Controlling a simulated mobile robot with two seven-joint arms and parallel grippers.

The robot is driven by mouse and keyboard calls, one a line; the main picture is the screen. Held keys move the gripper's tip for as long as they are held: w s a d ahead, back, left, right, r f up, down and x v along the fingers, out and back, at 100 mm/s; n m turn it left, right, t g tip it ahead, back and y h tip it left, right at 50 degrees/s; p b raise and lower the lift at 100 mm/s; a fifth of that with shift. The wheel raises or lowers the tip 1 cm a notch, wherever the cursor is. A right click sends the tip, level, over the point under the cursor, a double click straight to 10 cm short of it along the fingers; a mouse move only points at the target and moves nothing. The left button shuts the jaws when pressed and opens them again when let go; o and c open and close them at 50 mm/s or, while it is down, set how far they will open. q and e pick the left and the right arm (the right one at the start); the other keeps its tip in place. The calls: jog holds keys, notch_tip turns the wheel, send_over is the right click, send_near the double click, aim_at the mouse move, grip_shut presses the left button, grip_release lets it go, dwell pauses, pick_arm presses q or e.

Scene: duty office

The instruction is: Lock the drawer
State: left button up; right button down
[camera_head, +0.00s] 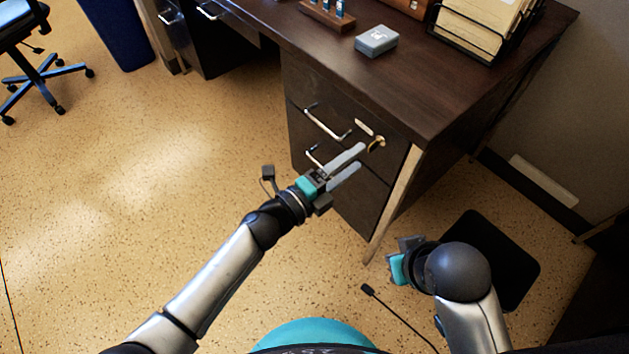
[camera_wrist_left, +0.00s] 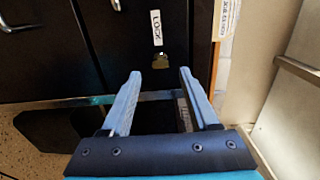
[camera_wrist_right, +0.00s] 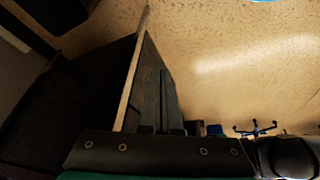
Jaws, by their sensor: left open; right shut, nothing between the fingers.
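The dark desk pedestal has an upper drawer (camera_head: 322,113) with a metal bar handle; its front looks flush. A brass lock with what looks like a key (camera_head: 377,142) sits at the drawer's right side, beside a pale label (camera_head: 364,127). In the left wrist view the label reads "LOCK" (camera_wrist_left: 156,27), with the brass piece (camera_wrist_left: 160,61) below it. My left gripper (camera_head: 361,157) is open and empty, its fingers pointing at the pedestal just below and left of the brass piece. My right gripper (camera_head: 402,255) is shut and empty, low by the desk's near corner.
A lower drawer handle (camera_head: 314,157) is partly hidden by my left gripper. The desktop holds a small grey box (camera_head: 376,40), a wooden stand (camera_head: 327,15) and a paper tray (camera_head: 480,35). A black mat (camera_head: 490,262) lies at right. Open floor lies left.

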pick_arm(q)
jog(key=p+v, duration=0.2)
jog(key=v, duration=0.8)
jog(key=shift+s+a, duration=0.25)
jog(key=shift+a, duration=0.05)
pick_arm(e)
jog(key=shift+g, duration=0.5)
jog(key=f, duration=0.5)
jog(key=shift+s+f, duration=0.25)
jog(key=shift+f, duration=0.1)
